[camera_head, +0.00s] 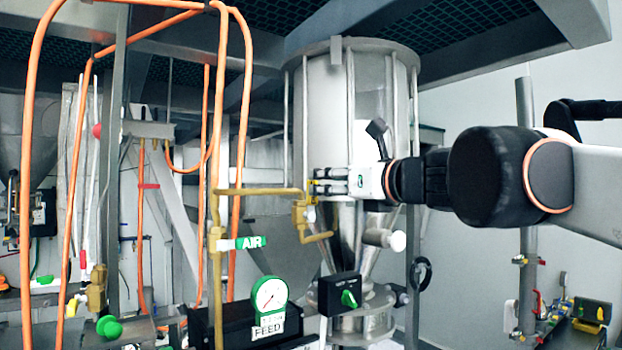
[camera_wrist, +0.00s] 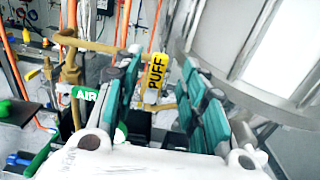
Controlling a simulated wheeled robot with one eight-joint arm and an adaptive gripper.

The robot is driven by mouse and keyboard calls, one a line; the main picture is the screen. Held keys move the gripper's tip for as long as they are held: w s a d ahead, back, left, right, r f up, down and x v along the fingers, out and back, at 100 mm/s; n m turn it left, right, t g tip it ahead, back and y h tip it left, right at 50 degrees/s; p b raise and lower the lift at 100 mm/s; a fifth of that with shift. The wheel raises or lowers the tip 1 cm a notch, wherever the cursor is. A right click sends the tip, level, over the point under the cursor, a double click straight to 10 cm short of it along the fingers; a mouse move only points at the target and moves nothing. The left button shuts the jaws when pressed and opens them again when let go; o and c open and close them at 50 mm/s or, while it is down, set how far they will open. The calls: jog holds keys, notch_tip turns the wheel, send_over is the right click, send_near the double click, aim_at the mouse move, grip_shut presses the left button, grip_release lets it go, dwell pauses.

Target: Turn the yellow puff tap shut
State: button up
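The yellow puff tap handle (camera_wrist: 155,75), lettered PUFF, stands nearly upright in the wrist view. It shows between the two teal fingers of my gripper (camera_wrist: 160,66), with gaps on both sides. My gripper is open and holds nothing. In the head view my gripper (camera_head: 315,181) reaches in from the right, its fingers pointing left, just above the brass tap body (camera_head: 304,213) on the pipe. There the handle is mostly hidden by the fingers. I cannot tell how deep the handle lies between them.
The steel sifter vessel (camera_head: 370,100) stands close behind my gripper. Left of the tap are a brass pipe (camera_head: 255,191), a green AIR tag (camera_head: 252,242) and orange hoses (camera_head: 222,100). Below are a green-rimmed gauge (camera_head: 270,294) and a black switch box (camera_head: 339,293).

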aim_at(314, 183)
jog(key=p+x, duration=0.1)
jog(key=x, duration=0.5)
jog(key=shift+w+a, duration=0.2)
jog(key=shift+w, duration=0.05)
grip_shut()
